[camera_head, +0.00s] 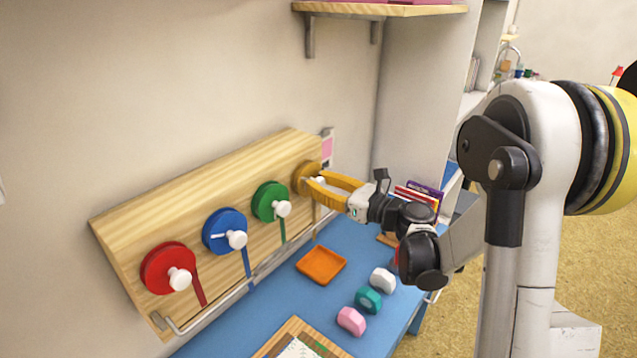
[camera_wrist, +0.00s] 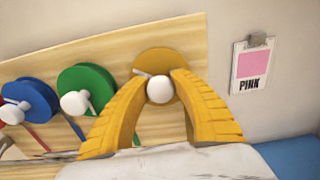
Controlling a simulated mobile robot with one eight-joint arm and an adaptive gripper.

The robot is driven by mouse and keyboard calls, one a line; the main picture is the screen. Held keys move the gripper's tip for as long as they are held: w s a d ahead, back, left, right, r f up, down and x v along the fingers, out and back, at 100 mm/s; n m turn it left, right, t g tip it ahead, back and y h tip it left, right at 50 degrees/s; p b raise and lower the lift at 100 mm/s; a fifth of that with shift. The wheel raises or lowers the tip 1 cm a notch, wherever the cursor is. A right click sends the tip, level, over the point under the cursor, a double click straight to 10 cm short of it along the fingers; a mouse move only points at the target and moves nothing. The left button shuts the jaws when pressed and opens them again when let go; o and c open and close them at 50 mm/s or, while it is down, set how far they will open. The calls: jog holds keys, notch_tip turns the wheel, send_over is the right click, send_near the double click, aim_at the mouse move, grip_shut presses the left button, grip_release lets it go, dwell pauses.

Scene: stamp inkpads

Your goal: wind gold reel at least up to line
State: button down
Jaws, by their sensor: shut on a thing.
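The gold reel (camera_head: 304,172) is the rightmost disc on the wooden wall board (camera_head: 232,172). In the wrist view the gold reel (camera_wrist: 151,62) stands straight ahead, with its white knob (camera_wrist: 160,90) between my fingertips. My gripper (camera_head: 318,182) has yellow fingers and is shut on that white knob; it also shows in the wrist view (camera_wrist: 160,88). The fingers partly cover the reel's lower side, and I cannot make out a line mark on the board.
Green (camera_head: 268,200), blue (camera_head: 222,230) and red (camera_head: 165,268) reels with white knobs sit left on the board. The blue table (camera_head: 262,318) below holds an orange tray (camera_head: 321,264) and white, teal and pink blocks (camera_head: 368,300). A PINK card (camera_wrist: 254,65) hangs right.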

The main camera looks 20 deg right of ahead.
jog(key=n+b, duration=0.1)
jog(key=n, duration=0.3)
jog(key=shift+f+b, duration=0.15)
jog(key=shift+b, duration=0.15)
jog(key=n+b, duration=0.1)
jog(key=n, duration=0.2)
jog(key=shift+s+a+n, duration=0.1)
jog(key=shift+n, duration=0.2)
jog(key=n+b, duration=0.1)
jog(key=n, duration=0.2)
jog(key=shift+n, duration=0.3)
jog(key=n, duration=0.3)
jog(key=shift+f+n+b, duration=0.1)
jog(key=shift+n+b, duration=0.2)
jog(key=shift+b, duration=0.1)
jog(key=n, duration=0.4)
jog(key=shift+n+b, duration=0.3)
jog(key=shift+b, duration=0.1)
jog(key=n, duration=0.4)
jog(key=shift+f+n+b, duration=0.1)
jog(key=shift+n+b, duration=0.2)
